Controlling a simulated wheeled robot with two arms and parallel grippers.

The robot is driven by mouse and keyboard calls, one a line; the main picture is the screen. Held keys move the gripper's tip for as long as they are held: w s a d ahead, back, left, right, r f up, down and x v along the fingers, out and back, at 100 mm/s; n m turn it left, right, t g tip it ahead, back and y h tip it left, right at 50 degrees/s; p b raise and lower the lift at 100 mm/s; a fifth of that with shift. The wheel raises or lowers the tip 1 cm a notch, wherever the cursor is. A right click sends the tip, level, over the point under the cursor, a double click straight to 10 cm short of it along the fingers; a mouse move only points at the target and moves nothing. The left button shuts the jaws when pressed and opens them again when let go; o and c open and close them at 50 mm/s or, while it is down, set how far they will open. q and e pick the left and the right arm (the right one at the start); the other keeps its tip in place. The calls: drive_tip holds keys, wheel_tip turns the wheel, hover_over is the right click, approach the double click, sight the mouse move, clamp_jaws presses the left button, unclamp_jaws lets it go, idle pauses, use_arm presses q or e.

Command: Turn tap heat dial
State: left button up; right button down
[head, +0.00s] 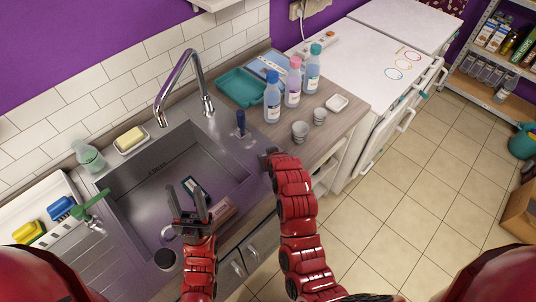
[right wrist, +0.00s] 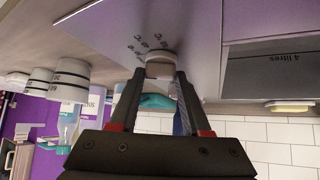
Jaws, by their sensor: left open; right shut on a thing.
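The heat dial (right wrist: 160,66) is a small pale round knob on a grey metal plate with printed marks beside it, in the right wrist view. My right gripper (right wrist: 158,78) is shut on the dial, one finger on each side. In the head view my right gripper (head: 268,157) is at the right edge of the sink and hides the dial. The curved chrome tap (head: 178,75) stands behind the basin. My left gripper (head: 188,200) is open and empty over the front of the sink.
The sink (head: 130,185) has a dish with a yellow sponge (head: 130,137) behind it. A blue-handled item (head: 240,122) stands near the right gripper. Bottles (head: 272,97), cups (head: 300,131) and a teal tray (head: 240,87) occupy the counter. Floor (head: 400,200) is clear at right.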

drive_tip(key=shift+a+f+m+h+b, duration=0.15)
drive_tip(key=shift+m+h+b, duration=0.55)
drive_tip(key=shift+m, duration=0.4)
drive_tip(key=shift+c, duration=1.8)
unclamp_jaws()
drive_tip(key=shift+r, duration=0.2)
drive_tip(key=shift+s+r+p, duration=0.25)
drive_tip(key=shift+r+p, duration=0.05)
drive_tip(key=shift+p, duration=0.1)
drive_tip(key=p+v, duration=0.9)
drive_tip(key=v, duration=0.7)
drive_tip(key=shift+s+a, duration=0.2)
drive_tip(key=shift+s, duration=0.3)
drive_tip(key=shift+f, duration=0.1)
